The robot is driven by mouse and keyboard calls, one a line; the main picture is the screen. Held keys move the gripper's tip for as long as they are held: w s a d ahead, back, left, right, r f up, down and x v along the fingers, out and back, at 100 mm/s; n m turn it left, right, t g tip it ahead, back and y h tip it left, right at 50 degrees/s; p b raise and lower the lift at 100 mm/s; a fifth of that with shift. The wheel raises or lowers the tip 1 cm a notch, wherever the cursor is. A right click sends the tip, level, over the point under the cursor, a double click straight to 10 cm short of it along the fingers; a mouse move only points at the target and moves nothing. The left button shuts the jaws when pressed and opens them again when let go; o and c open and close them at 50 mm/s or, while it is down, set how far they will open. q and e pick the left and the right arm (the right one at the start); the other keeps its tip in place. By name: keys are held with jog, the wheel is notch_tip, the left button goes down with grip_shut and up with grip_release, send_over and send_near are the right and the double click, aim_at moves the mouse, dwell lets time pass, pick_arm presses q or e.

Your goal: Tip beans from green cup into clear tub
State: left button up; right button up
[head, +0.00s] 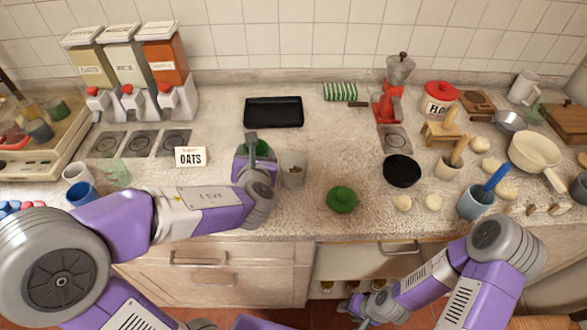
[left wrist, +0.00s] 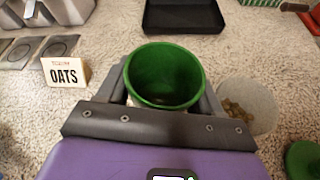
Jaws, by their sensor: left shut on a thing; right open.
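The green cup (head: 262,147) is in my left gripper (head: 256,160), which is shut on it; it also shows in the left wrist view (left wrist: 165,75). Its open mouth faces up and its inside looks mostly empty, though the bottom is partly shaded. The clear tub (head: 293,172) stands on the counter just right of the cup. In the left wrist view, the tub (left wrist: 255,100) has some brownish beans in it. My right gripper (head: 362,304) is open and low, in front of the counter's cabinets, away from the cup and tub.
An OATS card (head: 190,157) stands left of the cup. A black tray (head: 273,112) lies behind it. A green lidded object (head: 342,199) and a black bowl (head: 402,170) are to the right. Dispensers (head: 128,70) stand at back left. The right side is crowded.

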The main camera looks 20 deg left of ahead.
pick_arm(q)
jog(key=shift+s+a+f+n+h+b, duration=0.15)
jog(key=shift+a+f+n+b, duration=0.15)
jog(key=shift+f+b, duration=0.65)
jog(key=shift+a+f+n+h+b, duration=0.2)
jog(key=shift+f+b, duration=0.4)
jog(key=shift+b, duration=0.55)
